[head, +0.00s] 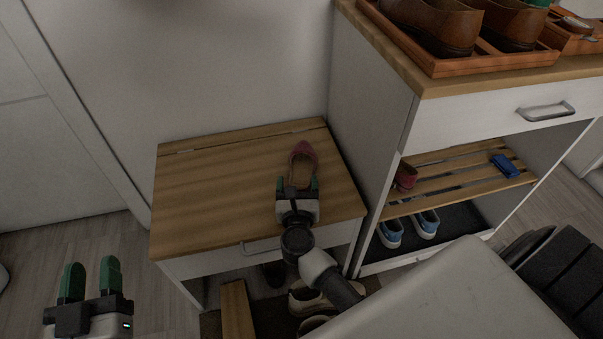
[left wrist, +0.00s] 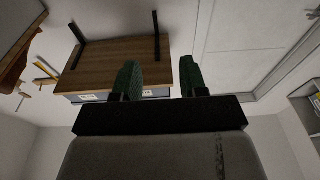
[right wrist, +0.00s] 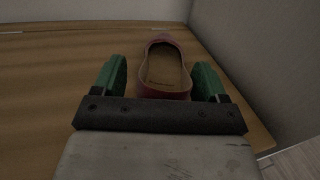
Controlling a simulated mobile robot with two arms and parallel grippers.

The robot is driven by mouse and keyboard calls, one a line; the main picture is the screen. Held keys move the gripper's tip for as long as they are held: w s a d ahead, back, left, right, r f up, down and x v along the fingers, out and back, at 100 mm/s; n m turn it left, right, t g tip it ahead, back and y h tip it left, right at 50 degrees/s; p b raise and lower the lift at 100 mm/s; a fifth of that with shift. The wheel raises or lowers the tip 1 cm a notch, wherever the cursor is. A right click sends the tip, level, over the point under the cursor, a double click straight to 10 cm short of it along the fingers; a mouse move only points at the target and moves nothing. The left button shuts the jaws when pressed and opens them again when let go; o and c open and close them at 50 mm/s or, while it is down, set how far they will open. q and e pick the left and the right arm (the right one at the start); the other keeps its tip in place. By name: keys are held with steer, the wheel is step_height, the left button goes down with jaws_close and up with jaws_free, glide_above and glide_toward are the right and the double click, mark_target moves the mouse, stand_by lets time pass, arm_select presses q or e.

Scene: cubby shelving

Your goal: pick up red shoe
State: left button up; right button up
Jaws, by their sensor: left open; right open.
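A red shoe (head: 303,157) lies on the wooden top of the low cabinet, toe toward the wall. My right gripper (head: 298,184) is open at its heel end. In the right wrist view the red shoe (right wrist: 162,72) shows its opening and tan insole, with its heel between the two green fingers and a gap on each side. A second red shoe (head: 404,177) sits on the slatted shelf at the right, partly hidden by the cabinet's side. My left gripper (head: 92,277) is open and empty at the lower left, away from the shoes.
The low cabinet top (head: 215,190) is otherwise bare. The taller white shelf unit (head: 375,110) stands close on its right, with brown shoes (head: 430,25) in a tray on top, a blue object (head: 505,166) and blue shoes (head: 427,223) inside. More shoes (head: 308,300) lie under the low cabinet.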

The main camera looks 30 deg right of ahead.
steer(key=c, duration=0.7)
steer(key=shift+c, duration=1)
steer(key=shift+r, duration=0.2)
